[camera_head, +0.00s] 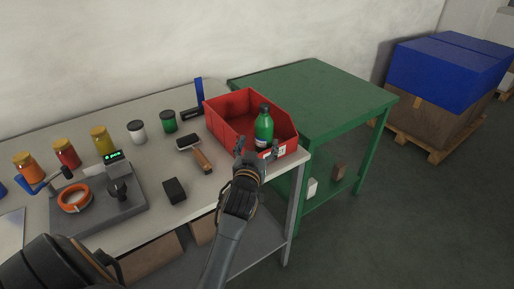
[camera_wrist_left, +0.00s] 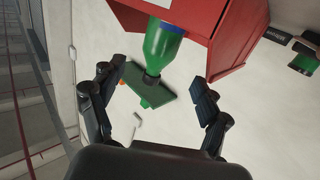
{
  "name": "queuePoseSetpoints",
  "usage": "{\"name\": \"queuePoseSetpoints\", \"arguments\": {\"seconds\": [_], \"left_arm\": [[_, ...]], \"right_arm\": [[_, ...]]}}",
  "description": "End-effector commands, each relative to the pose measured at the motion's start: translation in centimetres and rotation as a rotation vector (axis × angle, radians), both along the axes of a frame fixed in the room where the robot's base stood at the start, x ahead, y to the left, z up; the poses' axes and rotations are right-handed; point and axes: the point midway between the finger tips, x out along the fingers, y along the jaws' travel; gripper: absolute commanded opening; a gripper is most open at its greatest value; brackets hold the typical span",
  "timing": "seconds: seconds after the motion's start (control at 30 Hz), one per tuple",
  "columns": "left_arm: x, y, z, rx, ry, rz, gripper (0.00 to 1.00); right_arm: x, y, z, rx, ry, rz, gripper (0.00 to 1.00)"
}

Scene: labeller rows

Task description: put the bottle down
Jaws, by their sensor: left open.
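The green bottle (camera_head: 264,127) with a dark cap stands upright in the red bin (camera_head: 225,107) at the right end of the grey table. My left gripper (camera_head: 256,148) is open at the near side of the bin, close in front of the bottle. Its fingers cover part of the bin's front. In the left wrist view the bottle (camera_wrist_left: 162,45) appears cap-down in the picture, with its cap between the spread fingertips (camera_wrist_left: 152,80) and no visible finger contact. The red bin (camera_wrist_left: 232,35) is behind it. My right gripper is not in view.
The green table (camera_head: 315,92) beside the bin has a clear top. Blue-covered boxes (camera_head: 450,75) stand on a pallet far right.

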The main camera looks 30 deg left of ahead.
Motion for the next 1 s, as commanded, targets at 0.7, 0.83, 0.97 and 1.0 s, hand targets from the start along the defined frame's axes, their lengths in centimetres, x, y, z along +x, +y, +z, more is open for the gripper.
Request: {"name": "queuePoseSetpoints", "arguments": {"seconds": [0.7, 0.83, 0.97, 1.0], "left_arm": [[-2.0, -10.0, -13.9, 0.015, 0.214, -0.291, 0.76], [-5.6, -13.3, -25.7, -0.01, 0.419, -0.393, 0.76], [-11.9, -14.5, -37.4, -0.043, 0.652, -0.437, 0.76], [-14.4, -14.6, -40.7, -0.051, 0.722, -0.448, 0.76]], "right_arm": [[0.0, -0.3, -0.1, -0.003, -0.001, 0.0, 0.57], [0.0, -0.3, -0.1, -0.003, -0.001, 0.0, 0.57], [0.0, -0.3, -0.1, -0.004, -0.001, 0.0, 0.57], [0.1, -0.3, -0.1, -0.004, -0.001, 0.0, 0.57]]}}
